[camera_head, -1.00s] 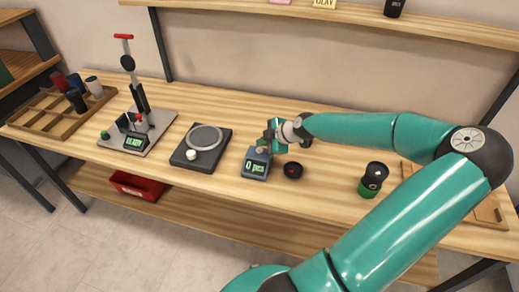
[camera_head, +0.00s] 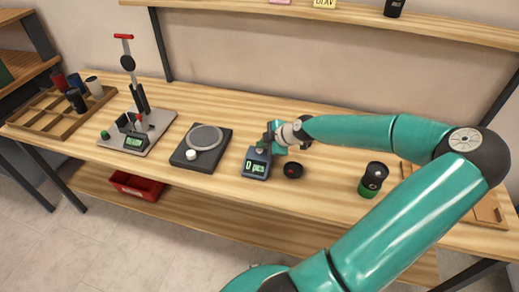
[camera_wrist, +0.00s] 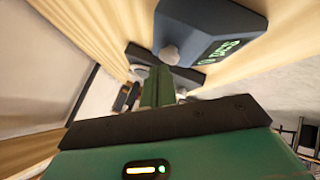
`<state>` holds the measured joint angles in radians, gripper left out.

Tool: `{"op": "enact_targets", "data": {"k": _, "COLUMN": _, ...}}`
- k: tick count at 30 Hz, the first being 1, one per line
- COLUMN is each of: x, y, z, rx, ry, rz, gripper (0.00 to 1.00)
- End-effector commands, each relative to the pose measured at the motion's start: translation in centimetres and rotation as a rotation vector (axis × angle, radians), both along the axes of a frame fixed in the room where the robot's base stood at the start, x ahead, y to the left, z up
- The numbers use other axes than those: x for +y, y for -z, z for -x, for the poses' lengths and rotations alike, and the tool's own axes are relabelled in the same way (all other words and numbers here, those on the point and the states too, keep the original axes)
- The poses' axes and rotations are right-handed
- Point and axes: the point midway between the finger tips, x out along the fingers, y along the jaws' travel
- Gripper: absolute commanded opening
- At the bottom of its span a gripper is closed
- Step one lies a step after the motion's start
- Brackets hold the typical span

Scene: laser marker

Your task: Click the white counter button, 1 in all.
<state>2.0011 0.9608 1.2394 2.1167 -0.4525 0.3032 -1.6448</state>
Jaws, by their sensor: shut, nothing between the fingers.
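My gripper (camera_head: 266,138) is above the back part of the counter, with green fingers (camera_wrist: 156,78) shut and empty. I cannot tell whether the fingertips touch the button.
A black round pad with a red centre (camera_head: 293,170) lies just right of the counter. A dark plate with a grey disc and white knob (camera_head: 207,157) is left, beyond it a press (camera_head: 138,128). A black-and-green cylinder (camera_head: 373,179) stands right.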

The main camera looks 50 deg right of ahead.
Motion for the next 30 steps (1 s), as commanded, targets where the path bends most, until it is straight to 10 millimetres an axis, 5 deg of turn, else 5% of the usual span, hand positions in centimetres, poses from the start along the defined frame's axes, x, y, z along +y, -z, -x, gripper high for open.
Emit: {"op": "enact_targets", "data": {"k": 30, "x": -0.01, "y": 0.82, "z": 0.00, "rx": 0.000, "ry": -0.001, "rz": 0.001, "gripper": 0.00}}
